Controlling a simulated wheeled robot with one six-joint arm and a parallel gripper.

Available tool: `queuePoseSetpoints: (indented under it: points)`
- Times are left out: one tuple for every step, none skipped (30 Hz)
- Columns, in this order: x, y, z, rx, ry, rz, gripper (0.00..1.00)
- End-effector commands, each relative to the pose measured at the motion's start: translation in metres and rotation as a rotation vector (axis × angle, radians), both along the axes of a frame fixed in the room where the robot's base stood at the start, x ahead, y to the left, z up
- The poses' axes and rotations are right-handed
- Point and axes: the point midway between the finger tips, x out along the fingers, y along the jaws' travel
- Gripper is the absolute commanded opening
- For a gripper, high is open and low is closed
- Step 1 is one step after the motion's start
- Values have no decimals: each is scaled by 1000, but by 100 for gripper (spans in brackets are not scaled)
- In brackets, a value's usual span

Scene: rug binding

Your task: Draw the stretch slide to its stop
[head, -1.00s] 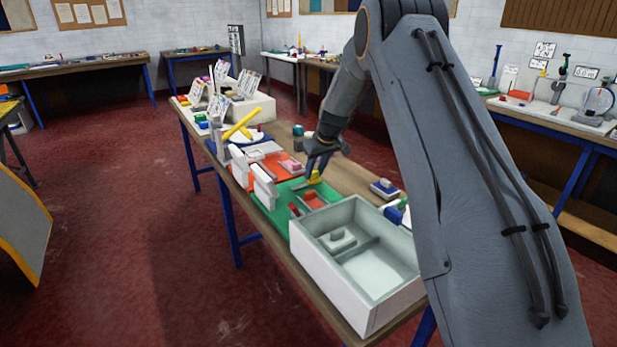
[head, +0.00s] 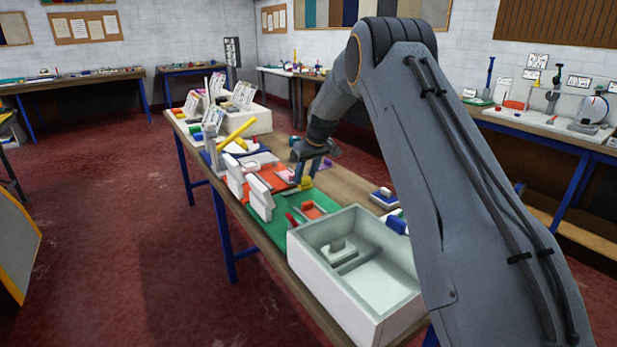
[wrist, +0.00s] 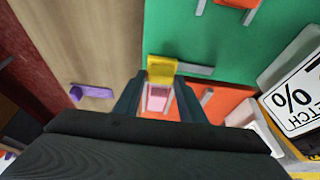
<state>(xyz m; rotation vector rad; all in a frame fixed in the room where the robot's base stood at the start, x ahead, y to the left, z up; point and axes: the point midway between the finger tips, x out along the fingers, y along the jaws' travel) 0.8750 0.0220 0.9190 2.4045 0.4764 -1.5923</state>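The slide with a yellow grip (wrist: 162,68) sits on a short grey rail (wrist: 197,70) at the edge of the green board (wrist: 225,50). In the wrist view the rail shows to the right of the yellow grip. The yellow grip also shows in the head view (head: 305,184). My gripper (wrist: 160,82) points down at it, one finger on each side. The fingers stand apart, with the yellow grip at their tips. Whether they press on it I cannot tell. A white sign reading "% STRETCH" (wrist: 298,95) stands to the right in the wrist view.
An orange board with a pink block (wrist: 158,98) lies beside the green board. A purple piece (wrist: 92,91) is on bare wood to the left. In the head view a grey open bin (head: 380,290) stands at the near end, and a yellow bar (head: 237,132) rises farther back.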

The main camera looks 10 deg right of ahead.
Motion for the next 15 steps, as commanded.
queuePoseSetpoints:
  points:
    - [0,1,0,0,1,1,46]
    - [0,0,0,0,2,1,50]
    - [-1,0,-1,0,2,0,50]
    - [-1,-1,-1,0,3,-1,50]
    - [-1,-1,-1,0,3,-1,50]
    - [-1,-2,-1,0,4,-1,50]
    - [-1,-2,-1,0,4,-1,50]
    - [-1,-2,-1,-1,5,-1,50]
    - [-2,-2,-1,0,5,0,50]
    - [-2,-2,-1,0,5,0,50]
    - [-2,-2,0,0,5,0,50]
    - [-2,-2,1,-1,5,-1,50]
    - [-3,-3,3,-1,5,-1,50]
    - [-4,-3,6,0,5,-1,50]
    - [-5,-4,9,1,6,-1,50]
